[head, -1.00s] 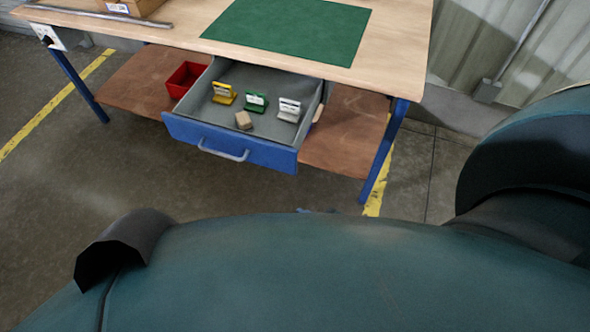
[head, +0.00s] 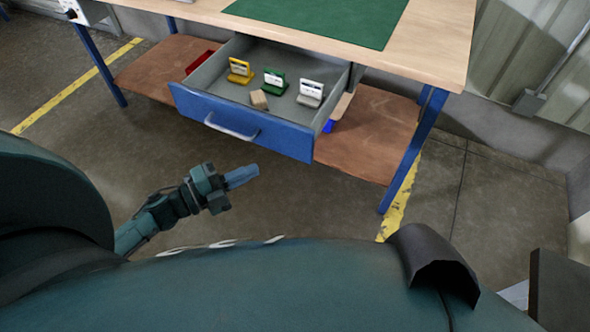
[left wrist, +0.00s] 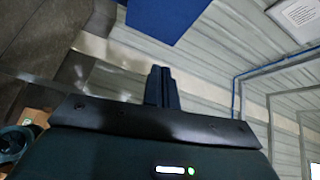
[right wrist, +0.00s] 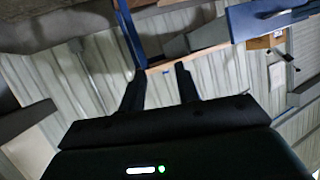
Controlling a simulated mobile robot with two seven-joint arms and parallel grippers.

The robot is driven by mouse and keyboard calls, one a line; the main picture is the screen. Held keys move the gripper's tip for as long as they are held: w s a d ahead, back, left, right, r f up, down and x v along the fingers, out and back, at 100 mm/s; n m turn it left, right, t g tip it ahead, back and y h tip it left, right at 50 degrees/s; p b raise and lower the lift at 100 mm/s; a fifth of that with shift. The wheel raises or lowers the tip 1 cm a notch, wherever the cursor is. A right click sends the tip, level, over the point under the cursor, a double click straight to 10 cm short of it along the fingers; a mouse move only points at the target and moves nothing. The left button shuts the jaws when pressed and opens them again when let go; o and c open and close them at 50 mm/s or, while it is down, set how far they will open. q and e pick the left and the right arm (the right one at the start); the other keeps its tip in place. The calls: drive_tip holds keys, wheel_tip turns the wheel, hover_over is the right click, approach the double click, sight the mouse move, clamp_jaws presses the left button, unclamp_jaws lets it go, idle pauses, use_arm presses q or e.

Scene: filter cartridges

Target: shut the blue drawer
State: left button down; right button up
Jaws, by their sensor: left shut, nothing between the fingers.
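The blue drawer (head: 240,122) stands pulled out under the workbench, its front with a grey handle (head: 231,128) facing me. Inside lie a yellow cartridge (head: 240,71), a green cartridge (head: 275,82), a white cartridge (head: 311,93) and a small tan block (head: 259,99). My left gripper (head: 256,171) is shut and empty, in front of the drawer and apart from it. Its closed fingers also show in the left wrist view (left wrist: 160,72), below a blue panel. My right gripper (right wrist: 160,69) is open and empty in the right wrist view; it is not visible in the head view.
The workbench top (head: 440,40) carries a green mat (head: 320,14). A brown lower shelf (head: 370,135) runs beneath, with a red bin (head: 199,63) left of the drawer. A blue bench leg (head: 411,153) stands at right. The floor in front of the drawer is open.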

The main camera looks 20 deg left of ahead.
use_arm(q)
drive_tip(key=a+f+m+g+h+b, duration=0.1)
drive_tip(key=f+m+g+h, duration=0.1)
drive_tip(key=m, duration=0.2)
approach(308, 149)
drive_tip(key=d, duration=0.4)
drive_tip(key=w, duration=0.3)
drive_tip(key=shift+w+d+m+g, duration=0.1)
drive_tip(key=shift+d+m+g, duration=0.05)
drive_tip(key=shift+m+g, duration=0.15)
drive_tip(key=shift+w, duration=0.35)
drive_tip(key=shift+w, duration=0.1)
